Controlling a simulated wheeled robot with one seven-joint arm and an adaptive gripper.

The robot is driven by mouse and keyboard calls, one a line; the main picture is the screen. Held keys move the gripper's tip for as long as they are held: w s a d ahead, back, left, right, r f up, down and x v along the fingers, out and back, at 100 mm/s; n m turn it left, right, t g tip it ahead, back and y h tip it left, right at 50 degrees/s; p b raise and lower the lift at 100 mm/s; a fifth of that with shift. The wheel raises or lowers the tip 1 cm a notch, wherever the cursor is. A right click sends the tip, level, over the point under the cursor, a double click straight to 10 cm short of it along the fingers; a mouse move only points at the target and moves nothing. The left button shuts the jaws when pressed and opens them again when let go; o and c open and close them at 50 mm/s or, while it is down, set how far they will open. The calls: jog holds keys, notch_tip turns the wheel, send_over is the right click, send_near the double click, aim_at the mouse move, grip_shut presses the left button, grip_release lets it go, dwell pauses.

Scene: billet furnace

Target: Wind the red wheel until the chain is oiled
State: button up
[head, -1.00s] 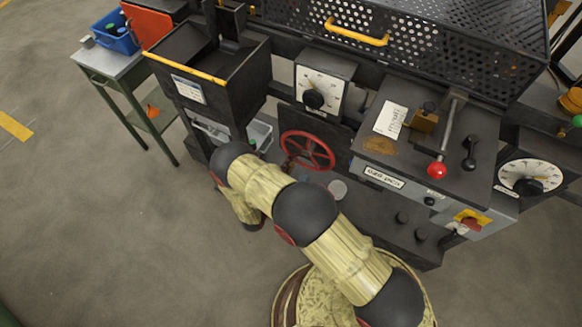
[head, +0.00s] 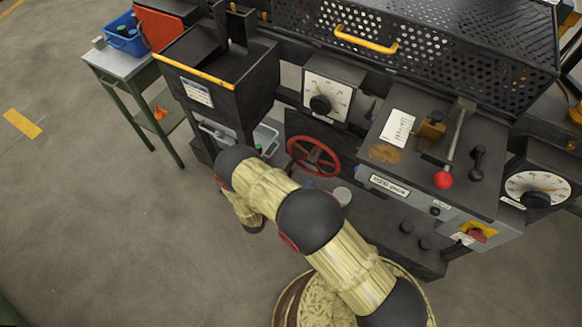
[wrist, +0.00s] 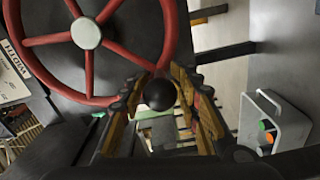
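The red wheel (head: 338,163) is on the front of the dark machine, below a white dial. In the wrist view the red wheel (wrist: 86,33) fills the upper left, with red spokes and a pale hub. A round black knob (wrist: 159,94) sits at its lower right rim. My gripper (wrist: 164,82) has one finger on each side of the knob, with what look like narrow gaps; contact is not clear. In the head view my arm hides the gripper. I cannot make out a chain or any oil on it.
A perforated guard (head: 440,50) with a yellow handle covers the machine's top. A red-knobbed lever (head: 443,180) stands at the right. A black hopper (head: 215,85) is left of the wheel. A side table (head: 115,62) holds a blue bin (head: 128,38). The floor at left is clear.

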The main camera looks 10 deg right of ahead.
jog(key=shift+o, duration=1.4)
jog(key=shift+d, duration=0.1)
jog(key=shift+s, duration=0.1)
jog(key=v, duration=1.2)
